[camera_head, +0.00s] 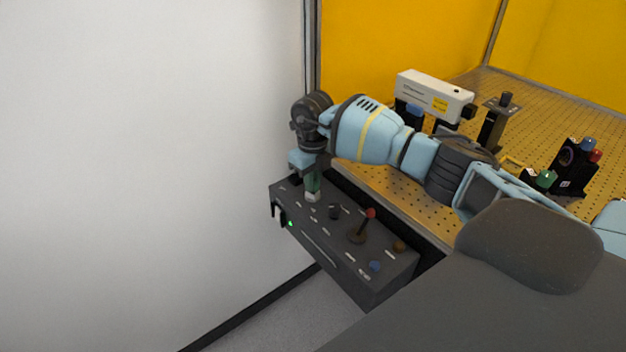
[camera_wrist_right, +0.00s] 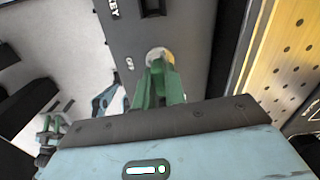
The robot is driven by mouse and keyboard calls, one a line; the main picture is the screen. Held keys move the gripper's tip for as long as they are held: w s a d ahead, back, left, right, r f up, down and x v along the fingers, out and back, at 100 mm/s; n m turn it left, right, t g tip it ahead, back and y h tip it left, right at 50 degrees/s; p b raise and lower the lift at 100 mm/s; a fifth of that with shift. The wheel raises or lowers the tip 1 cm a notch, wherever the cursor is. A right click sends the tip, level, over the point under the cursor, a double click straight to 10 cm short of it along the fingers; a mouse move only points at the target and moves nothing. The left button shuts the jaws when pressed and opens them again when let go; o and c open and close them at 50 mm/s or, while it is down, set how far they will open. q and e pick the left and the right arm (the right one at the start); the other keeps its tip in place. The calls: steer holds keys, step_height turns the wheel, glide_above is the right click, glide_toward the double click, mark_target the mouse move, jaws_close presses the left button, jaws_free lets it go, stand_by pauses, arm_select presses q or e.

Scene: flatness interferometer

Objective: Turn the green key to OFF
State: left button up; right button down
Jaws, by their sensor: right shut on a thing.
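My right gripper (camera_head: 312,188) reaches down onto the left end of a dark grey control panel (camera_head: 345,262) in the head view. In the right wrist view its two green fingers (camera_wrist_right: 159,72) come together over a round, pale metal key switch (camera_wrist_right: 157,52) on the panel. The gripper is shut on the green key at this switch. The key itself is mostly hidden between the fingers, which are also green, so its angle cannot be told.
The panel also carries a black knob (camera_head: 334,211), a red-tipped lever (camera_head: 370,214), a blue button (camera_head: 375,267) and a lit green lamp (camera_head: 290,223). A perforated gold table (camera_head: 400,195) with optical parts lies behind. A white wall (camera_head: 140,150) stands at left.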

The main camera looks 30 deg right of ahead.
arm_select(q)
steer(key=shift+w+r+p, duration=0.4)
steer(key=shift+w+r, duration=0.2)
steer(key=shift+r, duration=0.15)
arm_select(e)
steer(key=shift+s+f+m, duration=0.1)
steer(key=shift+f+m, duration=0.1)
steer(key=shift+m, duration=0.9)
arm_select(q)
steer(key=shift+r, duration=0.1)
arm_select(e)
steer(key=c, duration=1.4)
jaws_free()
arm_select(q)
steer(key=shift+w, duration=0.1)
arm_select(e)
steer(key=shift+r, duration=0.1)
arm_select(q)
steer(key=shift+t, duration=0.3)
